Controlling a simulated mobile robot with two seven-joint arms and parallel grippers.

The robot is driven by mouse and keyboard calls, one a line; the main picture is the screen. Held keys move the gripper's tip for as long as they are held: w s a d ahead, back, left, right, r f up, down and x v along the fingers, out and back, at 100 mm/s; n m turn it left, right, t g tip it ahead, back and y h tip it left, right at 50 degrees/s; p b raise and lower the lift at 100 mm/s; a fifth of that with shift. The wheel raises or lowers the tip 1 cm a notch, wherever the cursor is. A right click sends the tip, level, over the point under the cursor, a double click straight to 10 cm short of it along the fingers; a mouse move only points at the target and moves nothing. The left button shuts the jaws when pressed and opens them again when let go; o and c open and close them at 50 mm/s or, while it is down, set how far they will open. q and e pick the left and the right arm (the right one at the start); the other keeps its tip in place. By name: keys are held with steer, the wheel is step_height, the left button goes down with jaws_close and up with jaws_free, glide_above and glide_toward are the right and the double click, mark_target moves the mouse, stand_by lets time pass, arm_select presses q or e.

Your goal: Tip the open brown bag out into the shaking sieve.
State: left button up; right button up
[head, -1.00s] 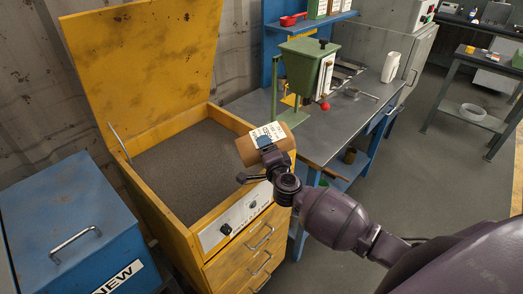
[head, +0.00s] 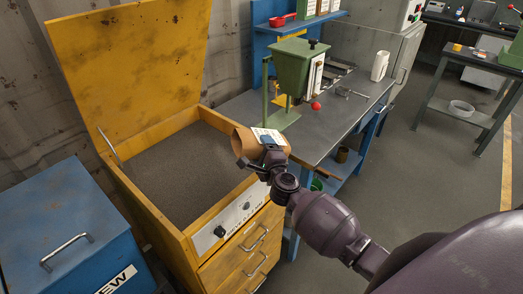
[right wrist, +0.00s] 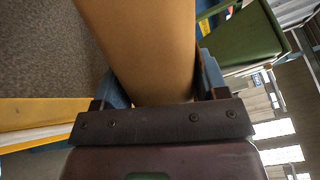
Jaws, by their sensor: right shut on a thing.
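The brown bag (head: 253,150), with a white label on its side, is in my right gripper (head: 270,156) in the head view. It lies tilted on its side, and its dark round end faces left toward the sieve. The shaking sieve is a yellow box with a raised lid and a dark, grainy bed (head: 185,172). The bag is above the sieve's right rim. In the right wrist view the bag (right wrist: 145,45) fills the space between the blue-grey fingers, with the sieve bed (right wrist: 45,50) at left. I cannot tell whether anything pours out. My left gripper is out of view.
A blue chest (head: 60,225) stands left of the sieve. A grey workbench (head: 335,118) with a green hopper (head: 295,65) stands just behind and right of the bag. The sieve's yellow lid (head: 130,65) stands upright at the back. Open floor lies to the right.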

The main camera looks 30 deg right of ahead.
mark_target(259, 141)
steer(key=m+p, duration=0.1)
steer(key=r+m, duration=0.1)
steer(key=shift+a+r+m+p, duration=0.3)
steer(key=shift+m+p, duration=0.1)
steer(key=shift+a+r+m+p, duration=0.2)
steer(key=shift+r+m+p, duration=0.15)
steer(key=shift+m, duration=0.35)
steer(key=shift+w+a+r+m, duration=0.1)
steer(key=shift+r+m, duration=0.05)
steer(key=shift+m, duration=0.35)
steer(key=shift+r+m, duration=0.1)
steer(key=shift+m, duration=0.3)
steer(key=a+m, duration=0.1)
steer(key=m, duration=0.1)
steer(key=a+m, duration=0.2)
steer(key=m, duration=0.1)
steer(key=shift+w+r+m, duration=0.2)
steer(key=shift+w+m, duration=0.05)
steer(key=shift+m, duration=0.05)
steer(key=shift+m, duration=0.3)
